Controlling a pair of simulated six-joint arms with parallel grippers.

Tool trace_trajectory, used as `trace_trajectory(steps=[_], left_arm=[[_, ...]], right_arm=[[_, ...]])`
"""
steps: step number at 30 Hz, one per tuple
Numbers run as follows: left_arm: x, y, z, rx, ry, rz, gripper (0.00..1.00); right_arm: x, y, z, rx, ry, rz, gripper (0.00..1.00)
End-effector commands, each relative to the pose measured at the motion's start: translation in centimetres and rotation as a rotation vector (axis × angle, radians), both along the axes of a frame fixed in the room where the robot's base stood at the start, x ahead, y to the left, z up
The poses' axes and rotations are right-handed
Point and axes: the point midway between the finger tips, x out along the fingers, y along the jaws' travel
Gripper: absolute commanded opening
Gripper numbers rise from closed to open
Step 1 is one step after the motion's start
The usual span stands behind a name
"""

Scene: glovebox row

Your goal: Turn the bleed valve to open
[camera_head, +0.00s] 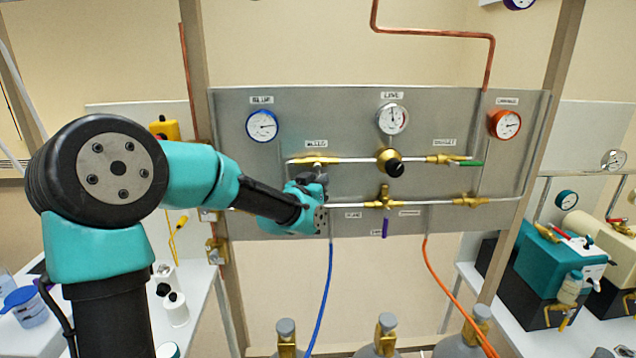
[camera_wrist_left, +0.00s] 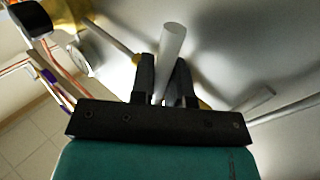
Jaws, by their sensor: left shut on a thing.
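My left gripper (camera_head: 318,182) is at the left part of the grey panel, just below the upper left brass valve (camera_head: 314,160). In the left wrist view its two black fingers (camera_wrist_left: 165,85) are closed around a pale grey rod-like handle (camera_wrist_left: 172,42). In the head view the gripper hides most of this handle. A purple lever (camera_head: 385,228) hangs straight down from the lower middle brass valve (camera_head: 384,198). A green lever (camera_head: 471,163) lies level along the pipe at upper right. The labels are too small to read, so I cannot tell which valve is the bleed valve.
A blue hose (camera_head: 326,290) and an orange hose (camera_head: 447,285) hang below. Grey cylinders (camera_head: 384,338) stand at the bottom. Air before the panel's right half is clear.

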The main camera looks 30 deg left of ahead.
Motion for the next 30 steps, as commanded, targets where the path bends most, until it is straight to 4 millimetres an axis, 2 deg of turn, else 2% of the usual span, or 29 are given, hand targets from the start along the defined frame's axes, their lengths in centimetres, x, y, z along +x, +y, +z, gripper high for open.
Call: trace_trajectory(steps=[18,30], left_arm=[[0.9,-1.5,0.5,-0.352,-0.229,-0.001,0.0],[1.0,-1.6,0.8,-0.415,-0.271,0.0,0.0]], right_arm=[[0.0,0.0,0.0,0.0,0.0,0.0,0.43],[0.0,0.0,0.0,0.0,0.0,0.0,0.43]])
